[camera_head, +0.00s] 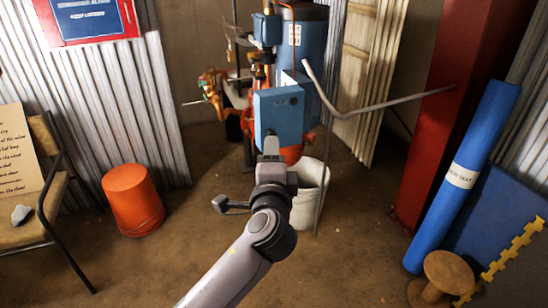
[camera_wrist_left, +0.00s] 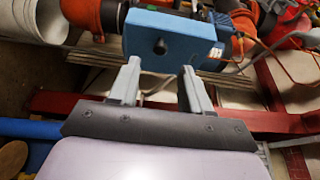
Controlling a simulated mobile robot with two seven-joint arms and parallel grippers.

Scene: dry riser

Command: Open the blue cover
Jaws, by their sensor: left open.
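The blue cover (camera_head: 279,112) is a box-like blue piece on the front of the machine in the middle of the head view. In the left wrist view the blue cover (camera_wrist_left: 170,32) lies just beyond the fingertips, with a dark round spot on its face. My left gripper (camera_head: 271,146) is at its lower edge in the head view. In the left wrist view my left gripper (camera_wrist_left: 158,66) has its two fingers apart with nothing between them. I cannot tell whether the fingertips touch the cover. My right gripper is not in view.
A white bucket (camera_head: 310,190) stands close right of my left gripper. A bent grey rod (camera_head: 385,106) spans towards the red column (camera_head: 440,105). An orange bucket (camera_head: 133,200), a chair (camera_head: 45,190), a blue rolled mat (camera_head: 462,180) and a wooden spool (camera_head: 445,275) stand around.

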